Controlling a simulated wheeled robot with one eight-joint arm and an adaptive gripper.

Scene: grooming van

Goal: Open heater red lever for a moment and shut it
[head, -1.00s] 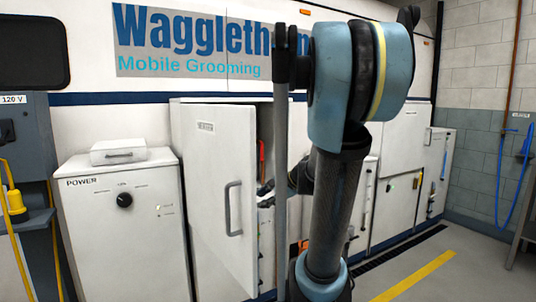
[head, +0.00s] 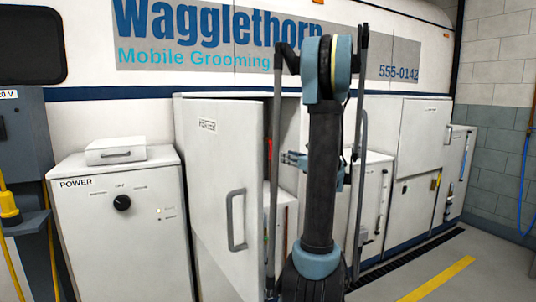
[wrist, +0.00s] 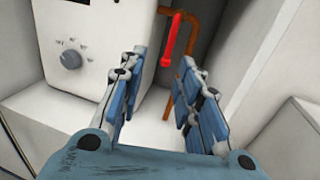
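The red lever (wrist: 172,42) sits on a copper pipe (wrist: 190,70) beside the white heater box (wrist: 95,45) in the wrist view. The lever hangs down along the pipe, ahead of my gripper. My gripper (wrist: 158,85) is open and empty, its two blue finger sets spread apart. The lever lies beyond the fingertips, and no contact shows. In the head view, a bit of red (head: 269,150) shows inside the open cabinet, and my gripper (head: 290,160) is at the opening, partly hidden by my arm.
The labelled cabinet door (head: 222,190) stands open at the left of the opening. A cabinet wall (wrist: 265,75) rises close on the right in the wrist view. A white POWER cabinet (head: 120,240) stands farther left. Floor is clear at the lower right.

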